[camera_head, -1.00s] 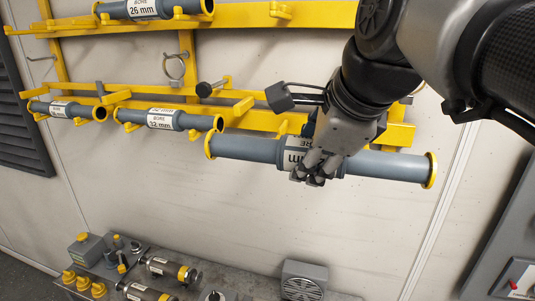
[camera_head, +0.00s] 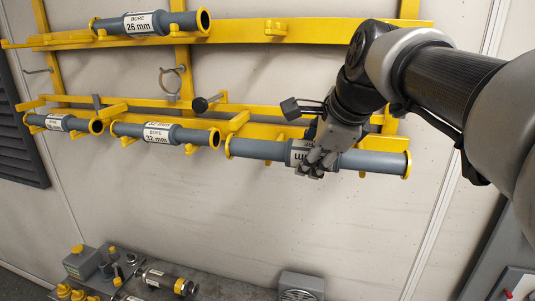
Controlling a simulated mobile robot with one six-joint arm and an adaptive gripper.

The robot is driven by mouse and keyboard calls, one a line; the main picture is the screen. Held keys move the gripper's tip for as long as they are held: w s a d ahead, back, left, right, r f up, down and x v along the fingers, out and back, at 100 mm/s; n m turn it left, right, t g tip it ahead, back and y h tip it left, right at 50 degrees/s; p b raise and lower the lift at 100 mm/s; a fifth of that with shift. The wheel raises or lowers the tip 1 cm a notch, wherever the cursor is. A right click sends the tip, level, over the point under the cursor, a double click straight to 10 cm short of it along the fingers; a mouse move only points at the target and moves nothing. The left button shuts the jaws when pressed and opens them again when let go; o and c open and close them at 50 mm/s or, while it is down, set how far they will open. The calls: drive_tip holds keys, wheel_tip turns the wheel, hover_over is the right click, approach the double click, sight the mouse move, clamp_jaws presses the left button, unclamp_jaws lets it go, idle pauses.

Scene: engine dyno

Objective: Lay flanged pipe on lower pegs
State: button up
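A long grey flanged pipe (camera_head: 262,149) with yellow end flanges and a white label is in front of the right part of the lower yellow rail (camera_head: 262,129). My gripper (camera_head: 314,170) is around its middle, with the fingers closed on it and partly covering the label. The pipe is roughly level, its right end slightly lower. Lower pegs (camera_head: 238,122) stick out from the rail. My gripper and arm hide part of the rail, and I cannot tell whether the pipe touches the pegs behind it.
A 32 mm bore pipe (camera_head: 188,136) lies on the lower rail close to the held pipe's left flange. A smaller pipe (camera_head: 75,124) lies further left. A 26 mm pipe (camera_head: 175,24) rests on the upper rail (camera_head: 340,33). A bench (camera_head: 225,287) with fittings stands below.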

drive_tip(key=w+d+f+p, duration=0.1)
drive_tip(key=w+d+f, duration=0.1)
drive_tip(key=w, duration=0.6)
drive_tip(key=shift+w+d+p, duration=0.25)
drive_tip(key=shift+d+p, duration=0.1)
drive_tip(key=shift+p, duration=0.05)
drive_tip(key=shift+f, duration=0.1)
drive_tip(key=o, duration=1.5)
drive_tip(key=shift+c, duration=0.2)
drive_tip(key=v, duration=1.2)
